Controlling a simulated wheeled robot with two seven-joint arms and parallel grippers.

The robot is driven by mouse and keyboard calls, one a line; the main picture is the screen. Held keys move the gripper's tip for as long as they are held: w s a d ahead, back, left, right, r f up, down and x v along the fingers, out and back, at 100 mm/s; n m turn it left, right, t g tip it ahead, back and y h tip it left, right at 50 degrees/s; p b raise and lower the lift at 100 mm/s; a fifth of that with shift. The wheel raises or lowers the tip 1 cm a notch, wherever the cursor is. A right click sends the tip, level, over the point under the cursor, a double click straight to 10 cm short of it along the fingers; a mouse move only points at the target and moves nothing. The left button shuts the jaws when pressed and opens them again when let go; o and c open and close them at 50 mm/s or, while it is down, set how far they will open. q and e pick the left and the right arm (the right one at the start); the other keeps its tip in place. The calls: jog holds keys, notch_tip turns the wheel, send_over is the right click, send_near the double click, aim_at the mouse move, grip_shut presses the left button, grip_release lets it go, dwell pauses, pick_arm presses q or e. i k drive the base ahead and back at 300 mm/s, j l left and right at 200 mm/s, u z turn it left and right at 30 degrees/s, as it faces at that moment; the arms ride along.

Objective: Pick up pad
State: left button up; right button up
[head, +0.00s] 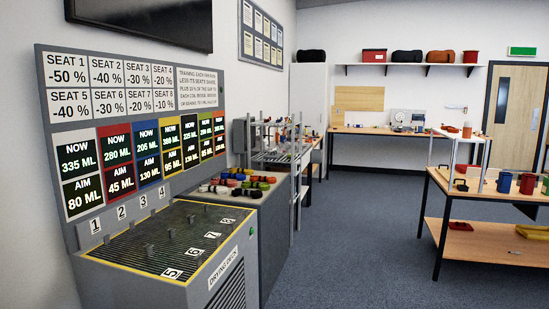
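I cannot make out any thing that is clearly a pad. A flat yellow item (532,232) lies on the lower shelf of the right table, cut by the right edge of the view; I cannot tell what it is. Small dark and coloured pieces (237,182) lie on the grey cabinet behind the drying deck. Neither of my grippers is in view.
A grey drying deck (170,240) with a ribbed top and numbered seats stands near left, below a number board (130,130). The right table (440,179) holds mugs. A workbench (370,131) stands at the back. Blue carpet (350,240) between is clear.

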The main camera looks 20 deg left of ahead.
aim_at(273, 153)
jog(key=i+z, duration=0.25)
jog(key=i, duration=4.7)
jog(key=i+l+u, duration=0.2)
jog(key=i, duration=0.3)
jog(key=i+u, duration=0.15)
jog(key=i, duration=0.35)
jog(key=i+l+u, duration=0.2)
jog(key=i, duration=0.25)
jog(key=i+l+u, duration=0.4)
jog(key=i+l, duration=0.05)
jog(key=i, duration=0.1)
